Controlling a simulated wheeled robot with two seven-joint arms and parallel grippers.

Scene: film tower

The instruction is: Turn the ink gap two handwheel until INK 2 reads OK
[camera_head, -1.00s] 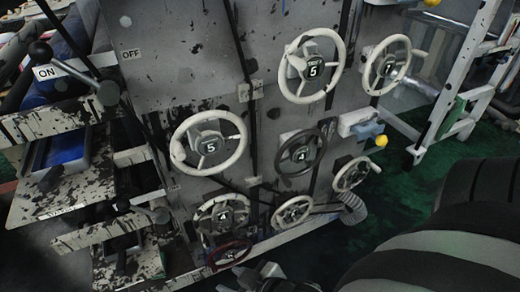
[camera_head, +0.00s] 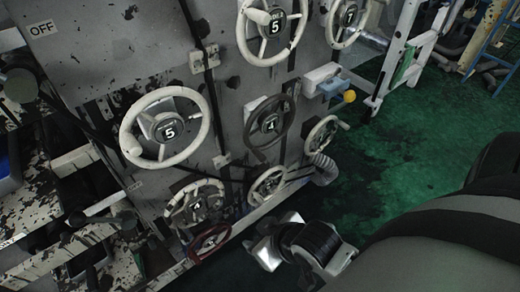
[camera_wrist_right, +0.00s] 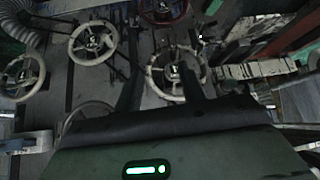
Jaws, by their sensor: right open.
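Several numbered handwheels sit on a paint-splattered grey panel. I cannot read which is ink gap two, and no INK 2 reading is legible. In the head view there are a white wheel marked 5 (camera_head: 165,128), an upper white wheel also marked 5 (camera_head: 275,27), a dark wheel marked 4 (camera_head: 270,124) and a lower white wheel (camera_head: 196,204). My right gripper (camera_head: 264,248) is low in front of the panel, below the wheels. In the right wrist view its dark fingers (camera_wrist_right: 160,88) are apart and empty, with a white wheel (camera_wrist_right: 176,74) behind them. My left gripper is out of view.
A red wheel (camera_head: 209,242) and a small white wheel (camera_head: 267,186) sit low on the panel. Green floor (camera_head: 400,140) is open to the right.

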